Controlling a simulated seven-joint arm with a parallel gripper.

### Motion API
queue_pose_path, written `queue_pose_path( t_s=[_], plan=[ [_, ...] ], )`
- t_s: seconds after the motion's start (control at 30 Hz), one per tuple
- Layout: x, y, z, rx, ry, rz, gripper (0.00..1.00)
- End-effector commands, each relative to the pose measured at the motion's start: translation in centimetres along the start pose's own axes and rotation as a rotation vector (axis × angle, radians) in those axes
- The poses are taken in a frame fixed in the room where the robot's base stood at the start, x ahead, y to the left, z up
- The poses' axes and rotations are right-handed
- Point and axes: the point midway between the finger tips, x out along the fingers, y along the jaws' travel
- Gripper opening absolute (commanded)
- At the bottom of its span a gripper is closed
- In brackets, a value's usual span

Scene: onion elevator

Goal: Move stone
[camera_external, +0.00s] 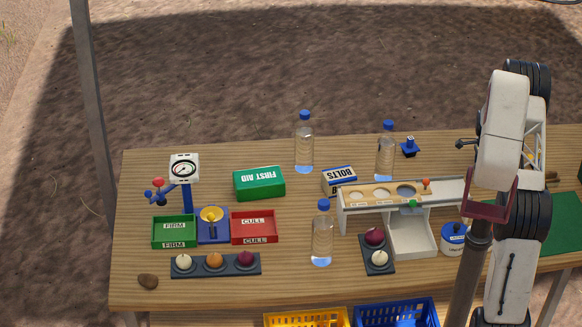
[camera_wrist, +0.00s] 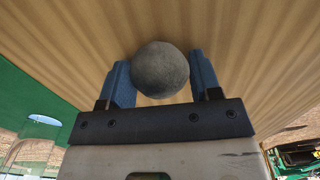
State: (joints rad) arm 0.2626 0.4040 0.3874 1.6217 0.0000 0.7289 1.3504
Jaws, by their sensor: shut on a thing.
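In the wrist view a round grey stone (camera_wrist: 160,68) sits between the two blue fingers of my gripper (camera_wrist: 161,78). The fingers are shut on its sides, and the wooden tabletop fills the background behind it. In the external view my arm hides the gripper and this stone at the right side.
The table (camera_external: 290,284) holds a green FIRM tray (camera_external: 174,231), red CULL tray (camera_external: 254,227), dial scale (camera_external: 184,169), onion racks (camera_external: 215,265), clear bottles (camera_external: 322,235), a raised sorting bench (camera_external: 448,190) and a green mat (camera_external: 563,226). Its front left strip is mostly clear.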

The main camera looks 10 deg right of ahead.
Motion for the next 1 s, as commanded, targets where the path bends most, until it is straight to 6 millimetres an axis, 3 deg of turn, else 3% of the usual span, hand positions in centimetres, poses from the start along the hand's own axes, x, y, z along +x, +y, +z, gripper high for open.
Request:
queue_pose_path(
  t_s=[1.0],
  plan=[
    [0.0,-0.4,-8.6,0.001,0.000,0.000,0.25]
  ],
)
